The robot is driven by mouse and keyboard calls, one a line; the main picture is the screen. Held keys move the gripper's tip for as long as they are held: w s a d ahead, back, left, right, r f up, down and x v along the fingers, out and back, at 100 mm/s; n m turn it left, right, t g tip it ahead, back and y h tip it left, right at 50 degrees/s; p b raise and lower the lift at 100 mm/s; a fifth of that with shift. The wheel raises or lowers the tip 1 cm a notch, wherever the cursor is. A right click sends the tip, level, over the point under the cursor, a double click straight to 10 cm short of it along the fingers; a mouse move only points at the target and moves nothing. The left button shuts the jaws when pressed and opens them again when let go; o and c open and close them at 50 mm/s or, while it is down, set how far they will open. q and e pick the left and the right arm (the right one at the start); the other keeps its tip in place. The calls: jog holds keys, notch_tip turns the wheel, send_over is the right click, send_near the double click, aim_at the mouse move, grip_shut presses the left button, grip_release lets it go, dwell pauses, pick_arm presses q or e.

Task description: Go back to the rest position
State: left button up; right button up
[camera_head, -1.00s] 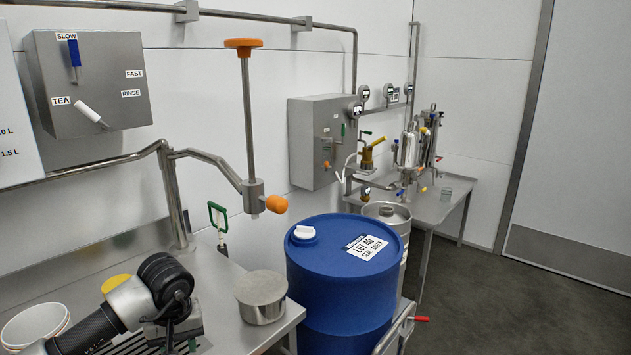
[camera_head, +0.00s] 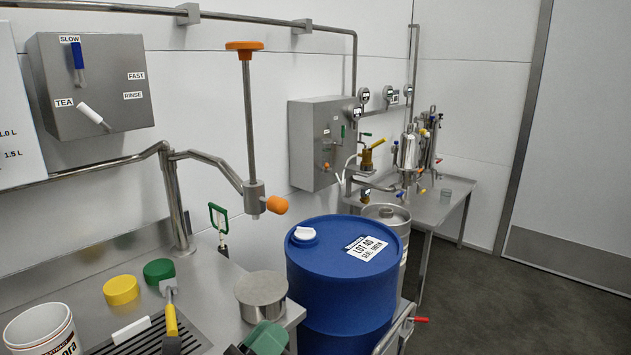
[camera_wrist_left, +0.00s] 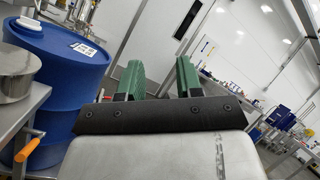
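My left gripper (camera_head: 258,343) is at the bottom edge of the head view, partly cut off, in front of the steel bench (camera_head: 215,290). In the left wrist view, its two green fingers (camera_wrist_left: 158,75) stand apart with nothing between them. The gripper is open and empty. My right gripper is not in view.
A lidded steel pot (camera_head: 261,296) stands at the bench's right end, with a blue drum (camera_head: 335,290) beyond it. A white tub (camera_head: 40,335), a yellow disc (camera_head: 121,290), a green disc (camera_head: 159,270) and a yellow-handled brush (camera_head: 171,325) are on the bench. Open floor lies right.

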pick_arm(q)
jog(key=s+a+f+n+g+y, duration=0.1)
jog(key=s+a+f+n+y, duration=0.1)
jog(key=a+f+n+y, duration=0.75)
jog(key=s+a+f+n+y, duration=0.15)
jog(key=n+y, duration=0.45)
jog(key=n, duration=0.8)
jog(key=s+a+f+n+g, duration=0.1)
jog(key=s+f+n+g, duration=0.45)
jog(key=s, duration=0.45)
jog(key=s+a+f+n+g, duration=0.2)
jog(key=s+f+n+g, duration=0.3)
jog(key=s+f+g, duration=0.3)
notch_tip(320, 180, down, 19)
jog(key=s+p, duration=0.3)
jog(key=p, duration=0.4)
jog(key=s+a+f+g+p, duration=0.1)
jog(key=s+f+p, duration=0.1)
jog(key=s+f, duration=0.3)
jog(key=s+a+f+p, duration=0.1)
jog(key=s+f, duration=0.4)
jog(key=s, duration=0.5)
jog(key=shift+s+a+f+g+p, duration=0.25)
jog(key=shift+g+p, duration=0.1)
jog(key=shift+p, duration=0.55)
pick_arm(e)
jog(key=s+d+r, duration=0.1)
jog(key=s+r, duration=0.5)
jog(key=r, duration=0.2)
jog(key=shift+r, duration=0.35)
